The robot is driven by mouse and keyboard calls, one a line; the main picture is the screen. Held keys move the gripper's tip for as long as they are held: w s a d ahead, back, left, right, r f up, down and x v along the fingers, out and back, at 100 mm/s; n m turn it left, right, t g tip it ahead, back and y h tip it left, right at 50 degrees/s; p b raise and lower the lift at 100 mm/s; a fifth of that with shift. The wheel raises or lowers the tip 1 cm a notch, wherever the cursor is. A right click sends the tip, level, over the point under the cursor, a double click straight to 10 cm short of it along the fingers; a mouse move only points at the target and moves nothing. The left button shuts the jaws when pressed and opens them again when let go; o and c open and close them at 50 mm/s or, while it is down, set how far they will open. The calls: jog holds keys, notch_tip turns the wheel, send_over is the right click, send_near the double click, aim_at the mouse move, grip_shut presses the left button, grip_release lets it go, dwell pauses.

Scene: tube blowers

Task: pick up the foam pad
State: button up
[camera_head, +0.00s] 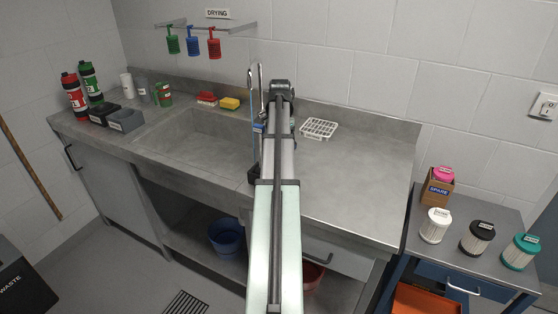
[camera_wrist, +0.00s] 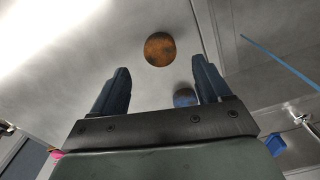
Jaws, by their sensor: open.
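In the wrist view a round, flat orange-brown piece (camera_wrist: 160,49) lies on the grey counter, just beyond my fingertips. A smaller round blue piece (camera_wrist: 186,97) shows between my fingers, nearer the right one and partly cut off by the gripper body. Either could be the foam pad; I cannot tell which for sure. My gripper (camera_wrist: 161,72) is open and empty, with its two dark blue fingers apart above the counter. In the head view my arm reaches over the counter and hides both round pieces.
The sink basin (camera_head: 205,138) is left of my arm, with a yellow sponge (camera_head: 230,104) and red brush (camera_head: 207,98) behind it. A white rack (camera_head: 319,129) stands right of my arm. The counter's right part (camera_head: 360,185) is clear. A thin blue rod (camera_wrist: 281,62) shows at right.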

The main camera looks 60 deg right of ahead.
jog(key=shift+f, duration=2.55)
jog(key=shift+d, duration=0.1)
jog(key=c, duration=1.1)
notch_tip(320, 180, up, 9)
jog(key=shift+f, duration=0.2)
jog(key=w+a+r+t+h, duration=0.1)
jog(key=w+r+t+h, duration=0.4)
jog(key=w+r+h, duration=0.1)
jog(key=shift+w+a+r+t+h, duration=0.2)
jog(key=shift+w+r+t+h, duration=0.15)
jog(key=shift+w+h, duration=0.55)
